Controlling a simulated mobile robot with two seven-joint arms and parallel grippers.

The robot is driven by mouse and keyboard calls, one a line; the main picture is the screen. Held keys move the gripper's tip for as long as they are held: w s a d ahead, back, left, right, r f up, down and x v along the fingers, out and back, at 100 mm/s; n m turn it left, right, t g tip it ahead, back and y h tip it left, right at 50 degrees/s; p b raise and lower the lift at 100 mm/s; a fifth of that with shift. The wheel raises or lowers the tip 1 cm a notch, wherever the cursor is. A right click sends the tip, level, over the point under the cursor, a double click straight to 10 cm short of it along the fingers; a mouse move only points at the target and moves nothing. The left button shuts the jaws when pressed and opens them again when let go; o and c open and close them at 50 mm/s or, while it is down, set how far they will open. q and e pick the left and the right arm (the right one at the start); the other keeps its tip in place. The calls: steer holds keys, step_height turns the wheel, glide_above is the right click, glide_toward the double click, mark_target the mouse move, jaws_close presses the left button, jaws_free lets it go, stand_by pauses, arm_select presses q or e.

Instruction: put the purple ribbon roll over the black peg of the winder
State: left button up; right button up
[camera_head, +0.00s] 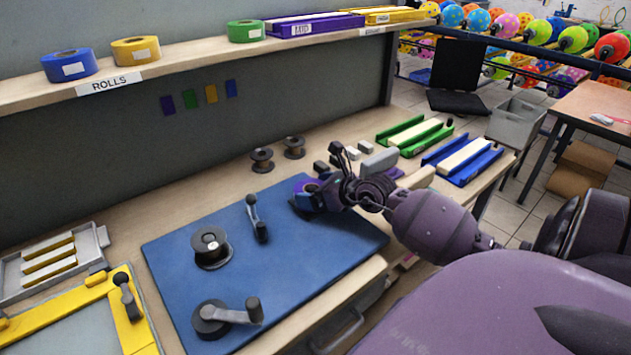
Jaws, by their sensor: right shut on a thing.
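The purple ribbon roll (303,188) is at the far right part of the blue mat, mostly hidden behind my right gripper. My right gripper (311,197) is shut on the roll; the fingertips are small and partly hidden. I cannot tell if the roll touches the mat. On the blue mat (313,240) stand a black round spool-like piece with a raised centre (211,247), a black crank (257,220) and a black disc with a crank handle (227,318). I cannot tell for sure which part is the winder's peg. The roll is apart from all of them. My left gripper is out of view.
Blue (69,66), yellow (136,51) and green (246,31) rolls stand on the shelf above. Two dark spools (262,160) stand behind the mat. Green (414,136) and blue (462,160) trays lie at right, a yellow frame (122,310) at left. The mat's middle is clear.

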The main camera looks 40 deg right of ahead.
steer(key=o, duration=0.7)
steer(key=shift+c, duration=0.2)
steer(key=shift+s+r, duration=0.15)
steer(key=shift+s, duration=0.1)
steer(key=v, duration=0.8)
steer(key=shift+s+d+r+p, duration=0.1)
steer(key=shift+s+r+p, duration=0.05)
steer(key=shift+s+p, duration=0.2)
steer(key=shift+s+d+r, duration=0.1)
steer(key=shift+s+r, duration=0.15)
steer(key=shift+s, duration=0.4)
